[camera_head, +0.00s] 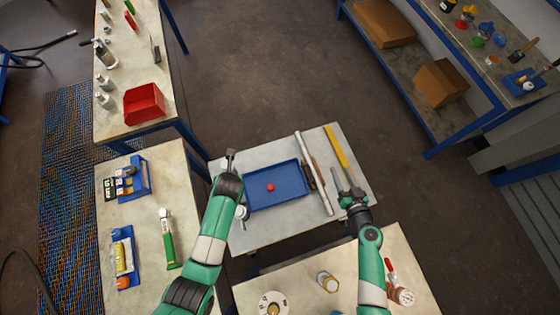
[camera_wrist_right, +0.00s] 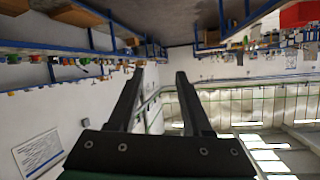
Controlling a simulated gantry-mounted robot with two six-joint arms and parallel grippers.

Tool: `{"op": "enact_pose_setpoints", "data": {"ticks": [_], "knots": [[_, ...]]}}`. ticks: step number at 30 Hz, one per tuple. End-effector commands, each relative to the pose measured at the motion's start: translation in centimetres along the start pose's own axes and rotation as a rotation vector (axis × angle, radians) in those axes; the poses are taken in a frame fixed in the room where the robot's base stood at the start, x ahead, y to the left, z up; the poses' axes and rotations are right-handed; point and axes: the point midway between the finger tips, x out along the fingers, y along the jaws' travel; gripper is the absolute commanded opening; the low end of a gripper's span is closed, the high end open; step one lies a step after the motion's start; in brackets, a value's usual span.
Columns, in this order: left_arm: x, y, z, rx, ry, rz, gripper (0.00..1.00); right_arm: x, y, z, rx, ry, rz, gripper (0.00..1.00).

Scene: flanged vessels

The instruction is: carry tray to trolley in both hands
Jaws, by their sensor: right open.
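The blue tray (camera_head: 262,203) lies flat on a light-topped table (camera_head: 265,235) in the middle of the head view. A small red round object (camera_head: 270,187) sits in it. My left gripper (camera_head: 231,156) is beside the tray's far left corner; its fingers are too small to tell open from shut. My right gripper (camera_head: 345,182) is right of the tray, apart from it, over the table's right part. In the right wrist view my right gripper (camera_wrist_right: 158,75) has its two fingers apart with nothing between them. I cannot tell which surface is the trolley.
Benches with a red bin (camera_head: 144,103) and a green tool (camera_head: 168,240) stand left. A near bench (camera_head: 250,292) is in front. Dark floor (camera_head: 260,70) beyond is clear.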

Motion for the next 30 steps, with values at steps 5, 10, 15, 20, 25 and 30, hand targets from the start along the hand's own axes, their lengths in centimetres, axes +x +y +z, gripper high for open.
{"op": "enact_pose_setpoints", "data": {"ticks": [5,10,15,20,25,30], "knots": [[-0.5,0.1,0.2,0.0,0.0,0.0,0.5,-0.2,-0.1,-0.5,0.0,0.001,0.0,0.5],[-0.4,0.1,0.2,0.0,0.0,0.0,0.5,-0.5,-0.1,-0.5,0.001,0.002,0.0,0.5],[-0.4,0.1,0.2,0.0,0.0,0.0,0.5,-2.4,-0.1,-0.4,0.0,0.002,0.002,0.5],[-0.4,0.1,0.2,0.0,0.0,0.0,0.5,-5.9,0.0,-0.3,0.001,0.001,0.005,0.5],[-0.4,0.1,0.2,0.0,0.0,0.0,0.5,-9.8,0.0,-0.3,0.003,0.0,0.006,0.5],[-0.4,0.1,0.2,0.0,0.0,0.0,0.5,-12.0,-0.1,-0.3,0.003,0.0,0.004,0.5]]}}
